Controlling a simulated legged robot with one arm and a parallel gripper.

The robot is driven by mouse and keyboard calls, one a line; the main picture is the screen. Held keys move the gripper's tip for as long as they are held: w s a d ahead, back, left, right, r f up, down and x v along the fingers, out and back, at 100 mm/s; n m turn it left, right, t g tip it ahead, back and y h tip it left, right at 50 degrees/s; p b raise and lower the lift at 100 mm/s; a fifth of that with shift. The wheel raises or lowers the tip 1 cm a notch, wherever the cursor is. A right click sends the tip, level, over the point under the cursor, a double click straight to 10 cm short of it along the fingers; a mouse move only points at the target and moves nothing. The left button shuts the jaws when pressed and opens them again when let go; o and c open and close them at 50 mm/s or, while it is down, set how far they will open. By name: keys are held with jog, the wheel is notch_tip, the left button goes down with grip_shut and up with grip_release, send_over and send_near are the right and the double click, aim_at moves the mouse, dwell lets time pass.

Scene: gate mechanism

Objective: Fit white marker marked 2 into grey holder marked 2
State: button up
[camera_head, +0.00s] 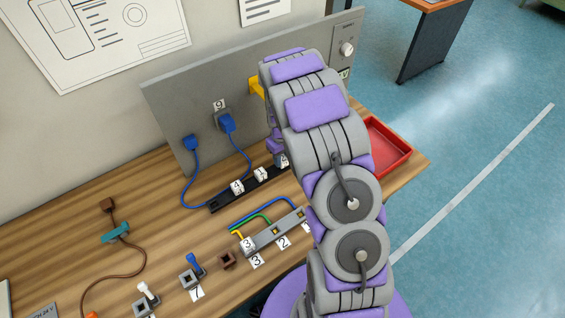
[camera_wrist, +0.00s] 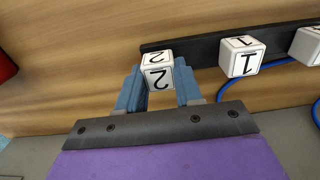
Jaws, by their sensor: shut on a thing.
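The white marker marked 2 (camera_wrist: 157,77) is a cube between the two blue fingers of my gripper (camera_wrist: 158,90), which is shut on it. It is at the end of the black strip (camera_wrist: 200,50); I cannot tell whether it is lifted clear. In the head view the white marker (camera_head: 284,161) shows at the strip's right end, with my gripper (camera_head: 279,158) mostly hidden by my arm. The grey holder (camera_head: 265,238) lies nearer on the table, with a label 2 (camera_head: 284,242) beside its middle, empty-looking slot.
Marker 1 (camera_wrist: 241,57) and another white cube (camera_wrist: 309,46) stand on the strip. A cube marked 3 (camera_head: 248,244) sits at the holder's left end. Coloured wires (camera_head: 262,212) run behind the holder. A red tray (camera_head: 388,148) is at the right. A grey panel (camera_head: 185,105) stands behind.

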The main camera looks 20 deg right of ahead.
aim_at(283, 158)
jog(key=shift+r, duration=0.2)
jog(key=shift+r+p, duration=0.8)
jog(key=shift+r, duration=1.6)
jog(key=shift+f, duration=0.1)
